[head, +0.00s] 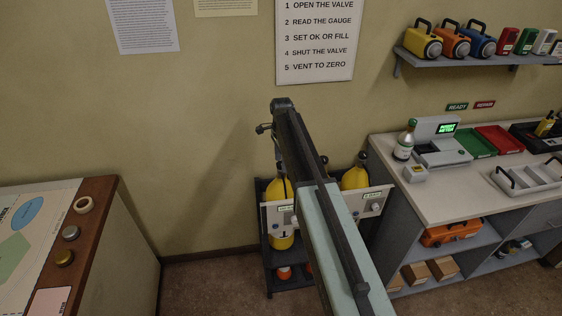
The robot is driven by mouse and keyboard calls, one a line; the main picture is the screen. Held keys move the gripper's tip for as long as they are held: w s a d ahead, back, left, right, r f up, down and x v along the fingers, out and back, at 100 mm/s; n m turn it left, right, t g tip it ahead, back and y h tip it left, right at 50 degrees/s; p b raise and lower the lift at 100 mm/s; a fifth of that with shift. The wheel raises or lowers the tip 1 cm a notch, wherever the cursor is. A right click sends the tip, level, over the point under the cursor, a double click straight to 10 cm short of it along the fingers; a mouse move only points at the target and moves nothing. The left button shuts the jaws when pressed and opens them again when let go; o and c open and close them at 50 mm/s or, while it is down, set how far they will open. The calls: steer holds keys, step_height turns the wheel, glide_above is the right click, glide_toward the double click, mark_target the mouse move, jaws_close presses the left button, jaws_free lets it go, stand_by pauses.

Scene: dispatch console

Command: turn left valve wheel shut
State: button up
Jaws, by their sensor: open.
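A rack (268,268) against the wall holds two yellow cylinders, a left one (281,240) and a right one (354,179). My arm crosses in front of the rack and hides its middle. My gripper (279,160) hangs down from the arm's far end, around the top of the left cylinder; it is small and dark here. It is open. The left valve wheel cannot be made out clearly, and I cannot tell whether the gripper touches it. A dark valve fitting (362,158) shows on top of the right cylinder.
A grey counter (432,203) stands right of the rack, with a bottle (404,143), a scale-like device (440,150), and trays on it. A wood-edged table (97,215) is at the left. Open floor (205,285) lies between table and rack. Instructions (317,40) hang on the wall.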

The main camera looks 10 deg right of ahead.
step_height(320, 180, up, 8)
steer(key=p, duration=0.7)
steer(key=shift+p, duration=0.3)
steer(key=shift+f, duration=0.15)
steer(key=shift+f, duration=0.15)
steer(key=s+f+n+b, duration=0.3)
steer(key=s+n, duration=0.5)
steer(key=s, duration=0.5)
steer(key=s+f+n+b, duration=0.4)
steer(key=s+n, duration=0.4)
steer(key=s, duration=0.6)
steer(key=shift+d, duration=0.4)
